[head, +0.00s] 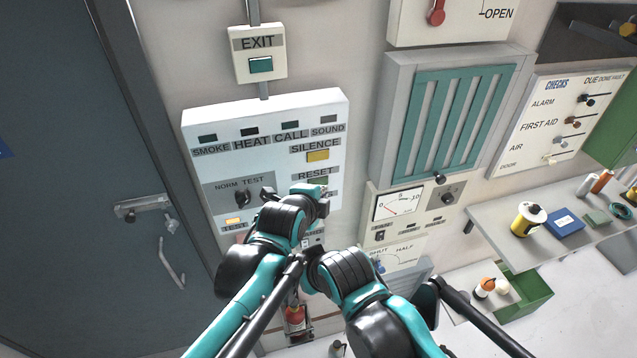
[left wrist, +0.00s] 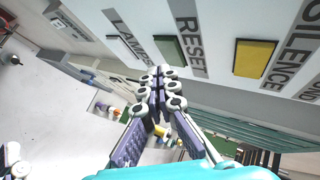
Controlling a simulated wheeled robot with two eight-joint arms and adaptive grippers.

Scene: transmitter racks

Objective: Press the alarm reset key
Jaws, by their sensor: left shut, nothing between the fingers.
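The alarm panel (head: 225,113) is a white box on the wall. Its green reset key (head: 318,182) sits under the RESET label, partly covered by my left gripper (head: 318,196). In the left wrist view the green reset key (left wrist: 168,50) stands beside its RESET label. My left gripper (left wrist: 162,72) is shut and empty, its fingertips just below the key in that picture. Whether the tips touch the key I cannot tell. My right arm reaches in below the left one in the head view; its fingers do not show.
The yellow silence key (head: 318,155) is just above the reset key. A NORM/TEST knob (head: 241,198) and lit test key (head: 233,221) are at the panel's lower left. A gauge box (head: 380,228) stands to the right. A shelf (head: 500,222) holds small items.

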